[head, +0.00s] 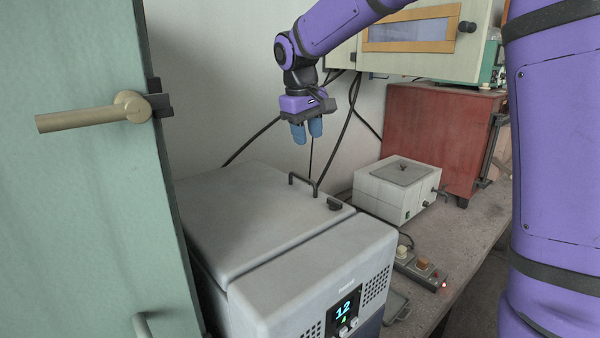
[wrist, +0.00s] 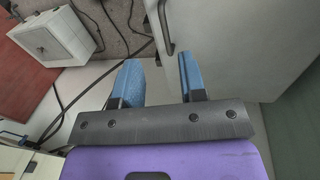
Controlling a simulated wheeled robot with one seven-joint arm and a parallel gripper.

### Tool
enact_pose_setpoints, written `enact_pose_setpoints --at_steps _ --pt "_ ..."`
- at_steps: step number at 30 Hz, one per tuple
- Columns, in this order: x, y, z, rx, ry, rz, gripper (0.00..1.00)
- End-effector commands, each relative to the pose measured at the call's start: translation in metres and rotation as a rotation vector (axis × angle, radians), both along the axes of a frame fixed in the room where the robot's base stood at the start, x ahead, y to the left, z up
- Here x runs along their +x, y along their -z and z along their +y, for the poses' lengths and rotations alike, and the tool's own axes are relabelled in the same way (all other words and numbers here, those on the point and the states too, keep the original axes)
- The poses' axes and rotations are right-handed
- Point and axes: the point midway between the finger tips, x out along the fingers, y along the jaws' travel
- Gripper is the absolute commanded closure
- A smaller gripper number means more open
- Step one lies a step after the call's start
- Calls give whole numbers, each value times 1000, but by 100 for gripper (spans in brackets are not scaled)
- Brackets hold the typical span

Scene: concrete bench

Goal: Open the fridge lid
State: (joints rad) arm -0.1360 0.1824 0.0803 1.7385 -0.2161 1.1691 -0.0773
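The fridge is a grey box with a lit display reading 12 on its front (head: 345,308). Its flat grey lid (head: 245,215) lies closed on top. A dark bar handle (head: 303,181) stands at the lid's right edge. In the wrist view the lid (wrist: 235,40) is at the upper right, with the handle (wrist: 164,28) at its left edge, beyond the fingers. My gripper (head: 308,138) is above and behind the handle, its blue fingers pointing down. In the wrist view my gripper (wrist: 158,72) has a clear gap between the fingers, holding nothing.
A green door or cabinet (head: 85,180) with a brass lever stands close at the left. A small white box (head: 397,192) and a power strip (head: 420,268) are right of the fridge. A red cabinet (head: 435,140) stands behind. Dark cables (head: 345,130) hang along the wall.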

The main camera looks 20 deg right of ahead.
Motion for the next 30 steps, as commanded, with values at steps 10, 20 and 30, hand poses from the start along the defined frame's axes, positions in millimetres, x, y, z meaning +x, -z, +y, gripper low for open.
enact_pose_setpoints --at_steps 10,20,30 --pt "24 22 8 -17 -22 30 62" --pt "28 75 -2 -18 -21 29 62" --pt "31 115 -10 -15 -20 27 62"
